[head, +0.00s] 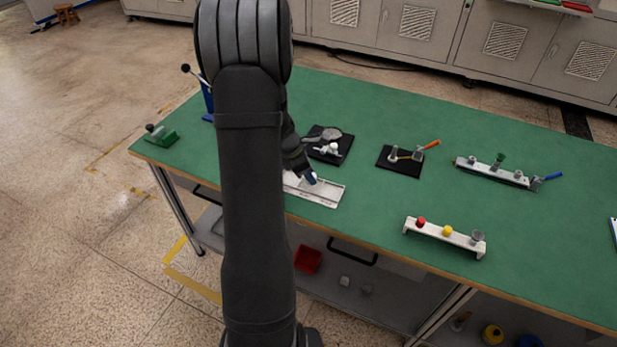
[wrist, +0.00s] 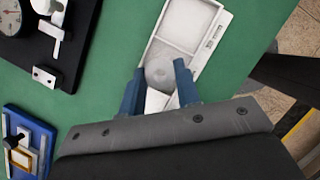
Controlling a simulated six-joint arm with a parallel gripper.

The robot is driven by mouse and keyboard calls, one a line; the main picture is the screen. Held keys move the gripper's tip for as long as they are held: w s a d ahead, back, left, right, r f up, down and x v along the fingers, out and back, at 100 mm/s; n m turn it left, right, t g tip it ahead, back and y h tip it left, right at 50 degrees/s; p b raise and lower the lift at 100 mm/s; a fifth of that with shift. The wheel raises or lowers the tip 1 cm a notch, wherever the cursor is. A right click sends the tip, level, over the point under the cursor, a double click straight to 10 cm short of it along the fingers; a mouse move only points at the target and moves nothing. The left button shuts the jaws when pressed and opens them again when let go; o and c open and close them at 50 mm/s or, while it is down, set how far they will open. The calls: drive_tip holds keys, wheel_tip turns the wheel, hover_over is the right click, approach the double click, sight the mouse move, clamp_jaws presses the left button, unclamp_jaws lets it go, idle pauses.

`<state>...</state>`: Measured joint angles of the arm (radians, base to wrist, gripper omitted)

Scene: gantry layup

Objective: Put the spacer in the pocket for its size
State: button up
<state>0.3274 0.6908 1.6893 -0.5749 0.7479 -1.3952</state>
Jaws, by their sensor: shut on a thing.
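The spacer (wrist: 159,72) is a round, flat grey disc, seen from above in the wrist view. My gripper (wrist: 158,80) has its two blue fingers on either side of the spacer and is shut on it. The pocket tray (wrist: 216,33) is a pale, long holder with rectangular recesses and small markings along its right rim. The spacer is over the tray; its height above the tray floor cannot be told. In the head view, my gripper (head: 310,178) is over the tray (head: 330,201), and my arm hides the tray's left part. The spacer is not distinguishable there.
A black pad with a round gauge (head: 332,134) lies behind the tray. Another black pad (head: 400,168) with an orange-handled tool is to its right. A white rack (head: 436,231) with coloured knobs stands near the front edge. Green tabletop (head: 375,205) is clear between them.

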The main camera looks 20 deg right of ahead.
drive_tip(key=shift+f, duration=1)
drive_tip(key=shift+f, duration=0.15)
drive_tip(key=o, duration=0.8)
drive_tip(key=v, duration=1.2)
